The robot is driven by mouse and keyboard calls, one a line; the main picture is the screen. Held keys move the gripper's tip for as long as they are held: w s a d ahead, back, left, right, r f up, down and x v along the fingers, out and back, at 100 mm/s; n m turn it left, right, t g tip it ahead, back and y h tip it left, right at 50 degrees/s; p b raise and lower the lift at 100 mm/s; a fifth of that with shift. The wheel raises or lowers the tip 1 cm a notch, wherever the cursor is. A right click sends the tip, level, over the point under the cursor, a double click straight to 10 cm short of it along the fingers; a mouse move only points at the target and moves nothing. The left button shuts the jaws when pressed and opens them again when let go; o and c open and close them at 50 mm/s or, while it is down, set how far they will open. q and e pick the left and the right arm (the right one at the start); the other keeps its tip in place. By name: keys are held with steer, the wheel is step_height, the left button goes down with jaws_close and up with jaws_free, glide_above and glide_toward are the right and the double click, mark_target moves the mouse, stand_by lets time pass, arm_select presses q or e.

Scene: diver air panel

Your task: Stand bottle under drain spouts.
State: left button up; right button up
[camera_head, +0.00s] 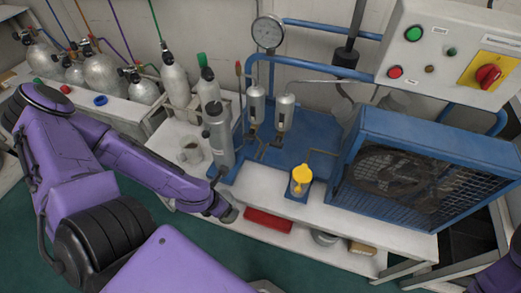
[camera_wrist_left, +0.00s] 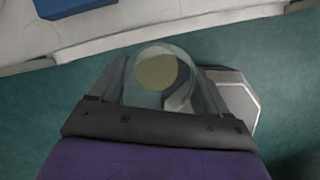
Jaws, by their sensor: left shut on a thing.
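My left gripper (camera_head: 229,212) is just in front of the white bench's front edge, over the green floor. In the left wrist view the gripper (camera_wrist_left: 158,95) is shut on a clear bottle (camera_wrist_left: 137,72) with a dull yellow round patch showing. The bottle is hard to make out in the head view. Two thin drain spouts (camera_head: 262,152) come down below the small grey cylinders (camera_head: 284,112) over the blue base (camera_head: 290,162). A yellow-topped container (camera_head: 301,178) stands on the blue base's front part. My right gripper is out of view.
A grey cylinder (camera_head: 218,135) stands on the bench just behind my left gripper. A mug (camera_head: 190,153) is left of it. A caged blue fan unit (camera_head: 410,170) fills the right. A red box (camera_head: 268,220) lies on the lower shelf. The bench front (camera_head: 345,215) has bare room.

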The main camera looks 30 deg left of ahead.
arm_select(q)
steer(key=w+b, duration=0.1)
steer(key=w, duration=0.2)
steer(key=w+d+b, duration=0.1)
steer(key=w, duration=0.3)
steer(key=w+b, duration=0.1)
steer(key=w, duration=0.2)
steer(key=shift+w+d+f, duration=0.1)
steer(key=shift+w+d, duration=0.15)
steer(key=w, duration=0.2)
steer(key=w+d, duration=0.1)
steer(key=w, duration=0.1)
steer(key=shift+w, duration=0.4)
steer(key=shift+a, duration=0.1)
steer(key=shift+s, duration=0.1)
